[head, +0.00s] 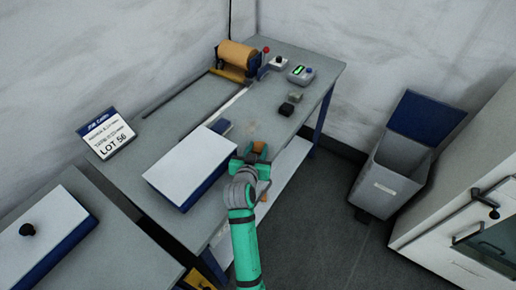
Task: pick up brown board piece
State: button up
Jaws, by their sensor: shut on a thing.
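My gripper (257,152) is over the right front part of the grey table, at the end of my green arm. It is shut on a small brown board piece (259,146), which shows between the fingertips. The wrist hides the near side of the piece. I cannot tell whether the piece touches the tabletop or is just above it.
A white-topped blue box (190,165) lies just left of my gripper. A copper-coloured roll (237,56) and a green-screen device (300,74) stand at the back. A grey bin (388,180) with a blue lid stands on the floor at right.

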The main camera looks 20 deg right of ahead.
aim_at(257, 150)
jog(key=shift+r, duration=0.45)
notch_tip(257, 150, up, 2)
jog(key=shift+r, duration=0.1)
jog(key=s+d+r, duration=0.2)
jog(key=s+r, duration=0.8)
jog(key=s, duration=0.4)
jog(key=shift+w, duration=0.1)
